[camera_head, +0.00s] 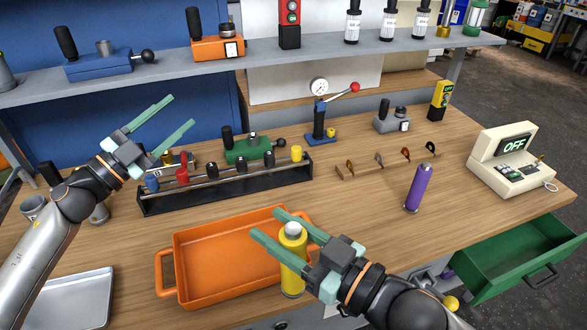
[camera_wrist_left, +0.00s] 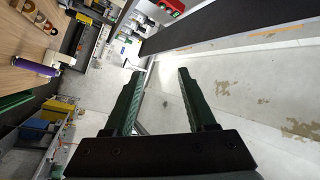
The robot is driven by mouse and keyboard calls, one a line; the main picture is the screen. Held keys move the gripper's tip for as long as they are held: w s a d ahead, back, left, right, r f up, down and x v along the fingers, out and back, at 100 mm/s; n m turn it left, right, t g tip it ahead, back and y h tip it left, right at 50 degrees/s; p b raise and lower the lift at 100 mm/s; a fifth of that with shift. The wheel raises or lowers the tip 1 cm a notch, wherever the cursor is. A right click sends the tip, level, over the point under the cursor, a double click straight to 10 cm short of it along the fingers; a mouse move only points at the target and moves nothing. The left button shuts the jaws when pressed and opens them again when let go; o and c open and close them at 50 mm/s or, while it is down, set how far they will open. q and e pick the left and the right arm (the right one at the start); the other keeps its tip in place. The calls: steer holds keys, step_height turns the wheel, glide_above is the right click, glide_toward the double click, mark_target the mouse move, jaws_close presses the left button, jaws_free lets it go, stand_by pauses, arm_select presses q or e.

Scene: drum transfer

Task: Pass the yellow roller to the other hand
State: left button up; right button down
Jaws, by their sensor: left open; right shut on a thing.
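The yellow roller (camera_head: 291,262) is an upright yellow cylinder with a pale rounded top, at the front right of the orange tray in the head view. My right gripper (camera_head: 264,224) is shut on the yellow roller, with its green fingers on either side of it. My left gripper (camera_head: 182,116) is open and empty, up to the left above the workbench. Its open fingers also show in the left wrist view (camera_wrist_left: 156,95), with nothing between them. I cannot tell whether the roller's lower end touches the tray.
The orange tray (camera_head: 190,299) lies on the bench front. Behind it stands a black rack (camera_head: 230,193) with several small tools. A purple cylinder (camera_head: 418,188) stands at the right, near a beige box reading OFF (camera_head: 507,160). A green drawer (camera_head: 500,262) hangs open at the lower right.

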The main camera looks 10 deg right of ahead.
arm_select(q)
steer(key=s+d+r+m+g, duration=0.4)
steer(key=s+d+m+g, duration=0.4)
steer(key=d, duration=0.2)
steer(key=s+d+r+m+g, duration=0.4)
steer(key=s+d+m+g, duration=0.45)
steer(key=d, duration=0.25)
steer(key=m+t+y, duration=0.3)
steer(key=m+y, duration=0.3)
steer(key=y, duration=1)
glide_above(294, 226)
steer(key=f, duration=0.3)
steer(key=shift+s+d+f, duration=0.1)
steer(key=shift+d+f, duration=0.2)
steer(key=shift+a, duration=0.2)
steer(key=shift+a+t+y, duration=0.15)
steer(key=shift+t+y, duration=0.1)
steer(key=shift+y, duration=0.05)
steer(key=shift+f, duration=0.45)
step_height(294, 226, down, 11)
steer(key=shift+r, duration=0.1)
